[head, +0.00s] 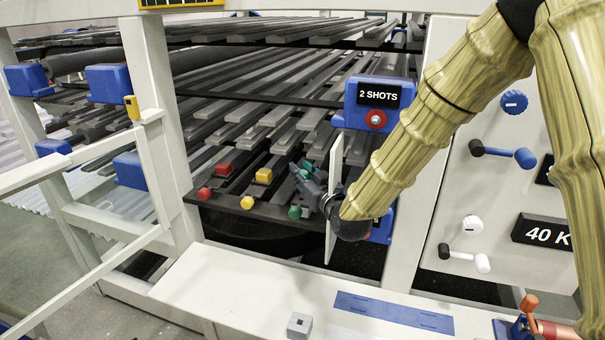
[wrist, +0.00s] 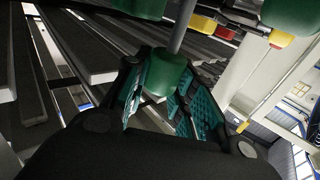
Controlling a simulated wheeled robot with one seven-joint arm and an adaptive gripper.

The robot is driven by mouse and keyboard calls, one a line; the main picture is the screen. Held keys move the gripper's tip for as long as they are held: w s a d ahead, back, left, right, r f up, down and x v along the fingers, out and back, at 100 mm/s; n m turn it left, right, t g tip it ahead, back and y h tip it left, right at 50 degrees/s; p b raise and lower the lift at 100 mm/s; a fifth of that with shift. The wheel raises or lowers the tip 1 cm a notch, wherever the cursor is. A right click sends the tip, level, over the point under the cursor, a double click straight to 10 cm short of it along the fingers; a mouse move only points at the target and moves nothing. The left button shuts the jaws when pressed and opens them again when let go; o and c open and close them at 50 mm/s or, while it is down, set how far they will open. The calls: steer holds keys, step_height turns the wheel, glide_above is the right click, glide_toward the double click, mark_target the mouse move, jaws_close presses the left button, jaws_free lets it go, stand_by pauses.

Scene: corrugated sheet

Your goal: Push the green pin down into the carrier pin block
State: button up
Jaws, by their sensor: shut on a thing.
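My gripper (head: 308,172) reaches in from the right, at the front of the dark racks. In the wrist view, its teal-padded fingers (wrist: 172,108) are closed around the green pin (wrist: 165,73), a tapered green head on a grey rod. In the head view, the pin in the fingers is mostly hidden and hard to tell from the teal pads. A round green knob (head: 294,212) shows below the gripper at the front of a dark bar (head: 262,211), perhaps the carrier pin block. I cannot tell how deep the pin sits.
A narrow white upright (head: 334,180) is close by my wrist. The white ledge (head: 235,285) below is mostly clear.

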steer(key=shift+f+b, duration=0.3)
steer(key=shift+f, duration=0.25)
steer(key=o, duration=1.1)
steer(key=shift+s, duration=0.1)
steer(key=v, duration=1.2)
steer(key=shift+r, duration=0.15)
